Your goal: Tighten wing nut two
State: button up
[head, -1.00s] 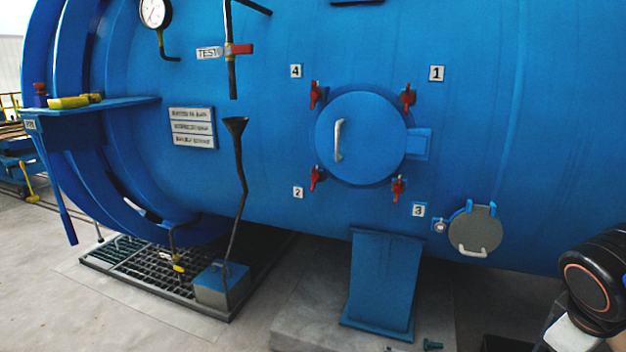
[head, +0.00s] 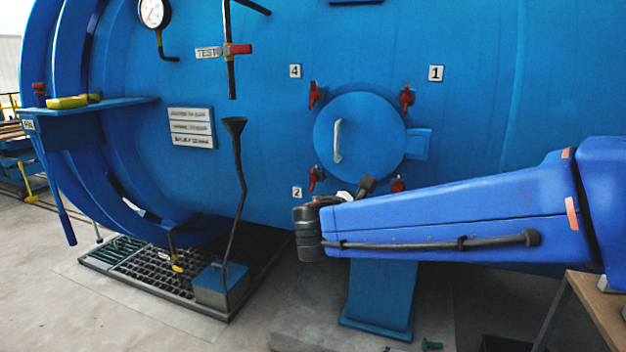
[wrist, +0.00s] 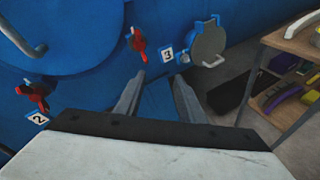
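Wing nut two (head: 315,177) is a red wing nut at the lower left of the round blue hatch cover (head: 355,130), beside the label 2 (head: 297,192). In the wrist view the same nut (wrist: 34,93) is at the left, above its label. My gripper (wrist: 160,76) is open, with nothing between its two grey fingers. It lies to the right of wing nut two and apart from it, its fingers pointing towards the area below the red wing nut by label 3 (wrist: 137,42). In the head view my arm hides label 3 and the fingers are hard to make out.
Other red wing nuts stand by labels 4 (head: 315,95) and 1 (head: 407,97). The hatch has a pale handle (head: 338,140). A grey round cover (wrist: 208,42) and a shelf table (wrist: 300,45) are to the right. A black funnel pipe (head: 238,170) stands left of the hatch.

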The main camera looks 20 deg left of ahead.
aim_at(314, 176)
jog(key=s+a+r+n+t+y, duration=0.1)
jog(key=s+a+n+t+y, duration=0.2)
jog(key=a, duration=0.8)
jog(key=s+a+r+n+t+y, duration=0.15)
jog(key=a+n, duration=0.35)
jog(key=a, duration=0.6)
jog(key=w, duration=1.6)
jog(key=shift+w+d+f, duration=0.15)
jog(key=shift+d, duration=0.05)
grip_shut()
